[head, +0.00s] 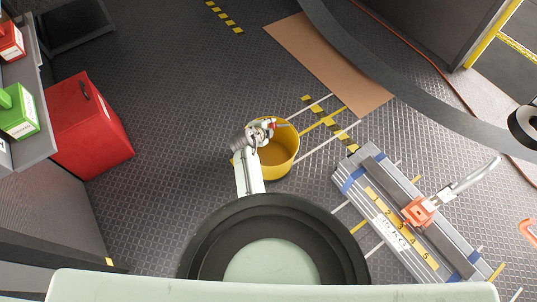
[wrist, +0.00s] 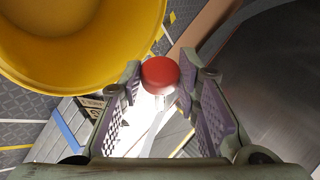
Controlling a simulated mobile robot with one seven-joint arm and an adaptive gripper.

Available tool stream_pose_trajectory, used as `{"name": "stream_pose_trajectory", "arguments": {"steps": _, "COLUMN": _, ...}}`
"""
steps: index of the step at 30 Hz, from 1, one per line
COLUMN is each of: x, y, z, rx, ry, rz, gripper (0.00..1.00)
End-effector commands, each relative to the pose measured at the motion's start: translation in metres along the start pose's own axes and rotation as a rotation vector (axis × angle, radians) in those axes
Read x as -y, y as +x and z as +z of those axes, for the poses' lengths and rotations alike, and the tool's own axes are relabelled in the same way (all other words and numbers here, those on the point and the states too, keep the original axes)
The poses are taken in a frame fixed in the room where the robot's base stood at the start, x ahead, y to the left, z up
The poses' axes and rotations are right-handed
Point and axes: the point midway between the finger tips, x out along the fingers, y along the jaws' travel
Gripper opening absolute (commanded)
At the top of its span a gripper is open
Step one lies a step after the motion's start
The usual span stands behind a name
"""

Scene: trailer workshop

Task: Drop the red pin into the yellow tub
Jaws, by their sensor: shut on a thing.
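The yellow tub (head: 291,152) stands open on the floor near the middle of the head view. In the wrist view, its wide yellow wall (wrist: 105,75) fills the upper left. The red pin (wrist: 160,72) shows its round red end between my fingertips in the wrist view; the rest of it is hard to make out. My gripper (wrist: 158,82) is shut on the pin. In the head view, my gripper (head: 270,127) overlaps the tub's far left rim. In the wrist view, the pin appears just right of the tub's rim.
A red toolbox (head: 90,125) stands on the left beside a shelf with red and green boxes. A grey fixture with an orange clamp (head: 418,210) lies at right. A brown sheet (head: 330,65) lies behind the tub. Patterned floor around the tub is mostly clear.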

Motion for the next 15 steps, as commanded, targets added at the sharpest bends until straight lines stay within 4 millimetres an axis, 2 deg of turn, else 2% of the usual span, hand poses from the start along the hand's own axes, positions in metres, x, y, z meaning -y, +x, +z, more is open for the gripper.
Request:
{"name": "stream_pose_trajectory", "arguments": {"steps": 8, "x": -0.006, "y": 0.008, "z": 0.004, "rx": -0.003, "ry": 0.003, "rz": 0.0, "gripper": 0.0}}
{"name": "stream_pose_trajectory", "arguments": {"steps": 15, "x": -0.026, "y": 0.026, "z": 0.012, "rx": -0.002, "ry": 0.002, "rz": 0.001, "gripper": 0.0}}
